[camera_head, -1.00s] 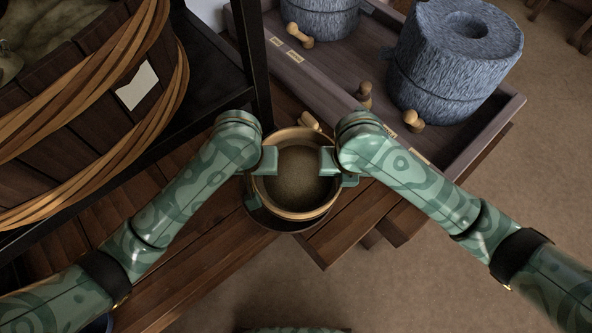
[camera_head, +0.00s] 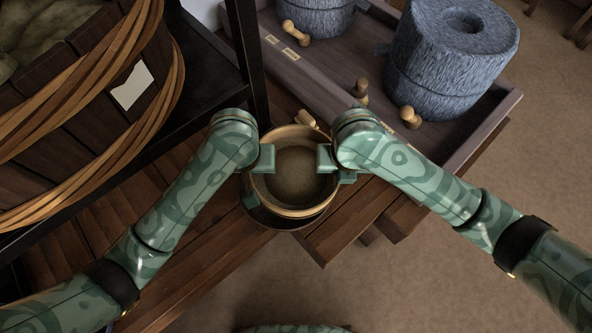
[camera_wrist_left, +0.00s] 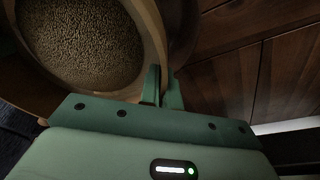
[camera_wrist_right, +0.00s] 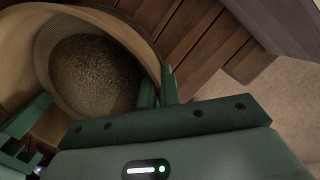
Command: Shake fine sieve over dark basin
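The fine sieve (camera_head: 290,212) is a round tan-rimmed hoop with brown grainy material inside. It is in the middle of the head view, between my two grippers. My left gripper (camera_head: 264,158) is shut on its left wall and my right gripper (camera_head: 327,158) on its right wall. The wrist views show the fingers on either side of the rim, left (camera_wrist_left: 162,88) and right (camera_wrist_right: 160,90). The dark basin (camera_head: 262,217) shows only as a dark edge below the sieve; the sieve hides its inside. I cannot tell the gap between them.
A wooden tub with rope hoops (camera_head: 85,105) stands at the left on a dark shelf with a black post (camera_head: 246,60). A tray (camera_head: 480,125) holding grey stone querns (camera_head: 450,55) and wooden pegs lies at the back right. Open floor (camera_head: 420,285) is at the front right.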

